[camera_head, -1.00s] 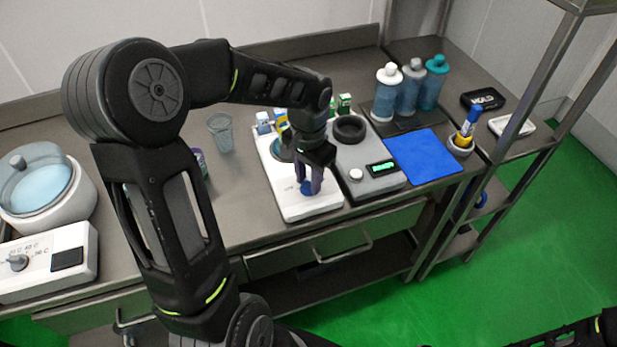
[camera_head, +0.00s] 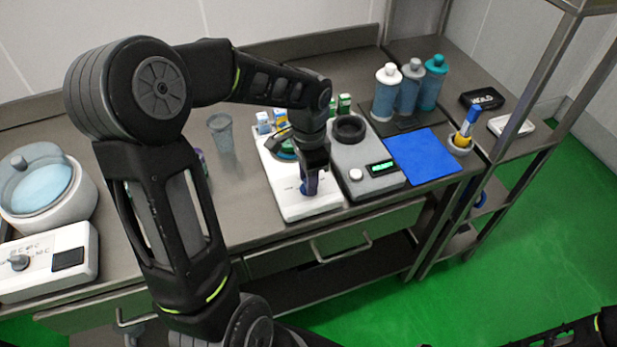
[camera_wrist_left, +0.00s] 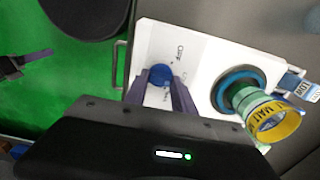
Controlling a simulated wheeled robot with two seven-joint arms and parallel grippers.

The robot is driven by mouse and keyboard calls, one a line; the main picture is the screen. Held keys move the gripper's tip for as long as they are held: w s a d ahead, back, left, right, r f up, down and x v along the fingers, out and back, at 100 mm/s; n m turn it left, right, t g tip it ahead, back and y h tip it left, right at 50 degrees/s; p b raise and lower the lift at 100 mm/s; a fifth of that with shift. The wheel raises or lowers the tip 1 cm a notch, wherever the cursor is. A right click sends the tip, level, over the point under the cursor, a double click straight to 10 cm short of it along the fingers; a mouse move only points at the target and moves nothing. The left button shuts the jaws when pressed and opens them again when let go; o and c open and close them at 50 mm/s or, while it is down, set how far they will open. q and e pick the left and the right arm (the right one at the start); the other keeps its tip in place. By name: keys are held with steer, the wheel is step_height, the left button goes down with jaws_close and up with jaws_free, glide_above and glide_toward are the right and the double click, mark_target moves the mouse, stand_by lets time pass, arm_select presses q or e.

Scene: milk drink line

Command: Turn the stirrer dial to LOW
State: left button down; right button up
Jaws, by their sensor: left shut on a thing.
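The stirrer is a white flat box (camera_head: 318,208) on the steel counter, with a blue dial on its front part. My left gripper (camera_head: 309,190) reaches down over the dial and is shut on it. In the left wrist view the blue dial (camera_wrist_left: 161,75) sits between the two purple fingers (camera_wrist_left: 160,92). The printed word OFF shows beside the dial, and other lettering is partly hidden by a finger. I cannot read which mark the dial points to. A vessel with a yellow-banded rim (camera_wrist_left: 272,122) stands on the stirrer's round plate.
A grey scale (camera_head: 372,186) with a lit green display stands right of the stirrer, then a blue mat (camera_head: 425,156). Several bottles stand behind. A clear cup (camera_head: 222,132) and a white water bath (camera_head: 50,262) are at left.

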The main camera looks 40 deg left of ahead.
arm_select(q)
steer(key=c, duration=1)
jaws_free()
steer(key=shift+c, duration=0.2)
steer(key=shift+r, duration=0.1)
step_height(320, 180, up, 8)
steer(key=shift+f+b, duration=0.2)
steer(key=shift+b, duration=0.2)
